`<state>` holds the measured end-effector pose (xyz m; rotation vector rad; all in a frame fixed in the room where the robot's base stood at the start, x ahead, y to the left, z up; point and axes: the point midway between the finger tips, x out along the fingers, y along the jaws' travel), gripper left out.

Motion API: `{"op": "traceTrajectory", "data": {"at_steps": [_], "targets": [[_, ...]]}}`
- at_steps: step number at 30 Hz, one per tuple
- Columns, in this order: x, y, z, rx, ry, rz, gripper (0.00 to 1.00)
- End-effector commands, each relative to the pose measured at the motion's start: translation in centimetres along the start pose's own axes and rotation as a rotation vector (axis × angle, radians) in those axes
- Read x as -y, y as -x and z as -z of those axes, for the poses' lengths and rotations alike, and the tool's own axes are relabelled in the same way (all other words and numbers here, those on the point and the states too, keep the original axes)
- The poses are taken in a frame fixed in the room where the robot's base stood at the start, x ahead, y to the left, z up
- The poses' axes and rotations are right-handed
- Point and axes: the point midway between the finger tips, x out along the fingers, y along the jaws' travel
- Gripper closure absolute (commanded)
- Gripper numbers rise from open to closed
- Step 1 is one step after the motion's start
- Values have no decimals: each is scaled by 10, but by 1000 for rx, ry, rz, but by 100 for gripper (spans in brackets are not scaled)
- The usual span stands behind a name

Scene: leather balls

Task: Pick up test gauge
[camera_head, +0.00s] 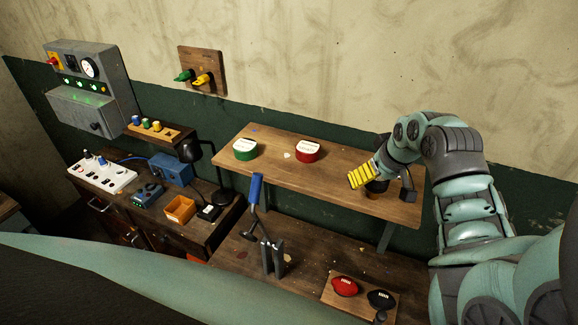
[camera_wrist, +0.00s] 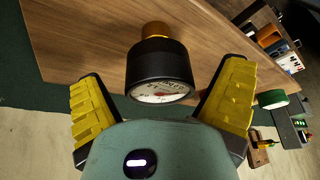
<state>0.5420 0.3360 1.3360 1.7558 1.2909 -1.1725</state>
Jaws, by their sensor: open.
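The test gauge (camera_wrist: 160,64) is a black cylinder with a brass fitting and a white dial face marked in red. In the wrist view it stands between the yellow pads of my gripper (camera_wrist: 165,75), with a visible gap on each side. In the head view the gauge (camera_head: 377,187) is partly hidden by my gripper (camera_head: 382,186) at the right end of the wooden shelf (camera_head: 345,168). My gripper is open around the gauge, and I see no contact.
A green round case (camera_head: 245,150) and a red one (camera_head: 307,151) stand farther left on the shelf. The wall (camera_head: 350,60) is close behind.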

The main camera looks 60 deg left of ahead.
Motion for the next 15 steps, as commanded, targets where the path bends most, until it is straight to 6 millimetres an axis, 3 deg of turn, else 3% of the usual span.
{"op": "traceTrajectory", "data": {"at_steps": [15], "targets": [[1, -9, 0, 1, 5, -1, 9]]}}
